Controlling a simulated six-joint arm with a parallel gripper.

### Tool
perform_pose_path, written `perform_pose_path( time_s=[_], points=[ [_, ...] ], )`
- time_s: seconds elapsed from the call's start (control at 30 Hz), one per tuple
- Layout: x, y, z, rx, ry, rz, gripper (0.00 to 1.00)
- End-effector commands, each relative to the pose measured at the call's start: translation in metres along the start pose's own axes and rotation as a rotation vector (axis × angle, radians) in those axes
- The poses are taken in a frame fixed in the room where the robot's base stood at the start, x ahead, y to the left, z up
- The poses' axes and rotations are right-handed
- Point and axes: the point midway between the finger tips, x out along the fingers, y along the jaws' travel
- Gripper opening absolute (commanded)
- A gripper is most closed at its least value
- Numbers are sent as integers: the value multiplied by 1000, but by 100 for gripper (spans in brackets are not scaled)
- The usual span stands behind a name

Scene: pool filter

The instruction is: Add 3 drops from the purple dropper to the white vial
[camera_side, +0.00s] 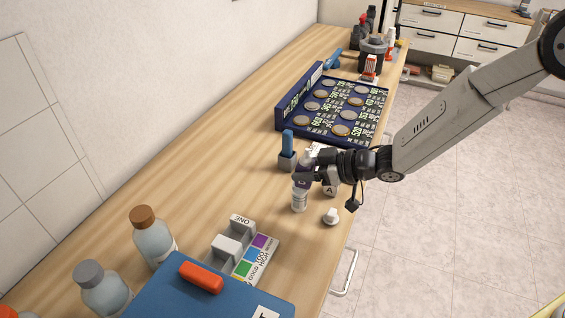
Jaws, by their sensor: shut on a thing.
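My gripper (308,174) is over the bench near its right edge. It is shut on a dark purple thing, which looks like the purple dropper (302,182). The gripper hides much of the dropper. A small whitish vial (299,201) stands upright directly below the dropper in this view. I cannot tell whether the dropper's tip touches the vial or is just above it, and no drop can be made out.
A white cap-like piece (332,216) lies right of the vial. A container marked A (330,190) and a blue-handled item in a holder (287,158) are close by. A colour-chart block (256,255), blue case (215,291) and two bottles (152,240) are in front; a blue coin tray (330,137) is behind.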

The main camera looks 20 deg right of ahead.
Motion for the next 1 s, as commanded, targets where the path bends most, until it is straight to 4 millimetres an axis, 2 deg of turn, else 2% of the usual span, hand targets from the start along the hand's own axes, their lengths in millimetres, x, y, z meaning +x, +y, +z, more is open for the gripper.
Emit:
perform_pose_path(
  time_s=[0.03, 0.2, 0.4, 1.0],
  points=[
    [2, 13, -3, -2, 1, 5, 0],
    [8, 46, -10, -8, -6, 13, 0],
    [10, 68, -14, -12, -14, 22, 0],
    [10, 71, -14, -79, -16, 48, 0]
  ],
)
